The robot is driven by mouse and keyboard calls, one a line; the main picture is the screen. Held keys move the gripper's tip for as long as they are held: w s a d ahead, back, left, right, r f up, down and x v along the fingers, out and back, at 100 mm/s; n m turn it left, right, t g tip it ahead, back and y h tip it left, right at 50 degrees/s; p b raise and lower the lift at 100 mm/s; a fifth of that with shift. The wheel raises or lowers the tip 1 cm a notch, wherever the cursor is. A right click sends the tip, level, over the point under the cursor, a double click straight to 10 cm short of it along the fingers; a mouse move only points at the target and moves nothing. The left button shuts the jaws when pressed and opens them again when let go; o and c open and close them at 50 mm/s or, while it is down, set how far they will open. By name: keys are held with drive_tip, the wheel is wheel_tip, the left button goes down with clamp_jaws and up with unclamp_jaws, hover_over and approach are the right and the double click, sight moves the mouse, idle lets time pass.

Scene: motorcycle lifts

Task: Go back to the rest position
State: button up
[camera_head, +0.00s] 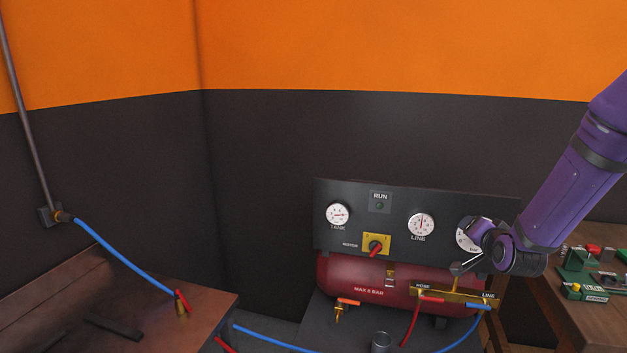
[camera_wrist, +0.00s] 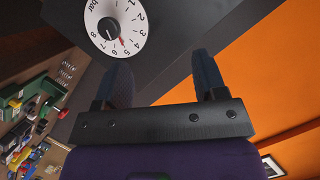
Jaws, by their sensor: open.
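My purple arm (camera_head: 575,175) reaches down from the upper right to the right end of the compressor's black panel. My gripper (camera_wrist: 163,68) is open in the wrist view, its two dark fingers apart with nothing between them. In the head view its end lies in front of the panel's right side, and its fingers are hard to make out. A white numbered dial marked bar (camera_wrist: 115,25) is beyond the fingers in the wrist view. In the head view this dial (camera_head: 464,237) is partly hidden by my wrist. I cannot tell whether the gripper touches anything.
The panel (camera_head: 380,202) carries TANK (camera_head: 338,214) and LINE (camera_head: 421,224) gauges and a red-handled switch (camera_head: 375,247). Below are a red tank (camera_head: 345,278) and brass manifold (camera_head: 455,296). A blue hose (camera_head: 125,258) crosses the left bench (camera_head: 215,300). A cluttered bench (camera_head: 560,310) stands right.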

drive_tip(key=s+a+r+n+g, duration=0.35)
drive_tip(key=s+a+r, duration=0.2)
drive_tip(key=r, duration=0.25)
drive_tip(key=s+a+r+n+g, duration=0.1)
drive_tip(key=s+r+g, duration=0.1)
drive_tip(key=s, duration=0.8)
drive_tip(key=s+a+r+n+g+y, duration=0.1)
drive_tip(key=s+r, duration=0.4)
drive_tip(key=s, duration=0.5)
drive_tip(key=s+a+r+n+g, duration=0.2)
drive_tip(key=s+r+n, duration=0.1)
drive_tip(key=s, duration=0.6)
drive_tip(key=shift+s+a+r+g+y, duration=0.3)
drive_tip(key=shift+s+r+g+y, duration=0.05)
drive_tip(key=shift+s+y, duration=0.05)
drive_tip(key=shift+n, duration=0.25)
